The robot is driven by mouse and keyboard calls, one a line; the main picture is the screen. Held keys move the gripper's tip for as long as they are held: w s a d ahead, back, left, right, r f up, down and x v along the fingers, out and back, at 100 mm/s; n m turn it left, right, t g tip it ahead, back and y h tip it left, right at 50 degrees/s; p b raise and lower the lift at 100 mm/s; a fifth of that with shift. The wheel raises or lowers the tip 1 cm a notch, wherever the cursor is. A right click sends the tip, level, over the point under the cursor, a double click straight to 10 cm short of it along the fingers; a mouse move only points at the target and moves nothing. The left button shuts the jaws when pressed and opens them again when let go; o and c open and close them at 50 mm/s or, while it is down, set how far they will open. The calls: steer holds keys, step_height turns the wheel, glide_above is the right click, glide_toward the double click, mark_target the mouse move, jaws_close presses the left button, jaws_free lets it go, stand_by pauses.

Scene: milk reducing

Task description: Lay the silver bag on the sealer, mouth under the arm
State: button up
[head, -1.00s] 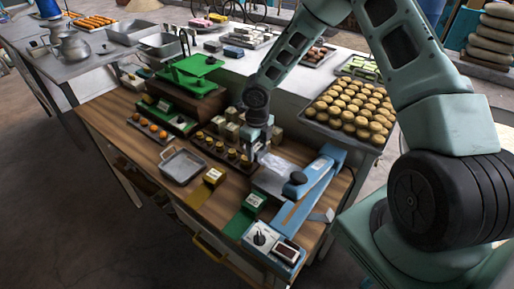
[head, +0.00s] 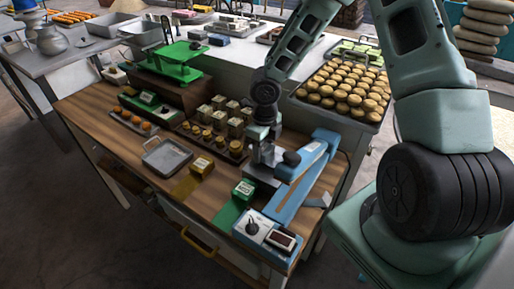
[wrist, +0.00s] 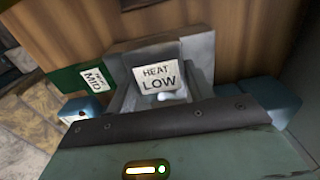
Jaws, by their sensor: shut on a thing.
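The silver bag (head: 262,177) is under my gripper (head: 263,161), at the left side of the blue sealer (head: 297,190). In the wrist view the silver bag (wrist: 205,62) shows grey around a white label reading "HEAT LOW". My gripper points down and is shut on the bag; the fingers and my own body hide part of the grip. The sealer's blue arm, with a dark knob (head: 291,159), runs up and away to the right of my gripper. I cannot tell whether the bag is lifted clear of the table, and its mouth does not show clearly.
A green bag (head: 229,213) labelled "HEAT MID" in the wrist view (wrist: 85,80) lies just left. Jars and boxes stand behind. The sealer's control box (head: 268,237) is at the front right.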

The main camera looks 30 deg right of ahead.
mark_target(274, 160)
steer(key=shift+s+d+f, duration=0.1)
steer(key=shift+s+d, duration=0.25)
steer(key=shift+s, duration=0.5)
steer(key=shift+s+d+f, duration=0.1)
steer(key=shift+s+d, duration=0.25)
steer(key=shift+s, duration=0.5)
steer(key=shift+f+b, duration=0.45)
steer(key=o, duration=1.1)
steer(key=shift+r, duration=0.1)
step_height(274, 160, up, 17)
steer(key=p, duration=0.4)
steer(key=shift+r+p, duration=0.15)
steer(key=shift+p, duration=0.15)
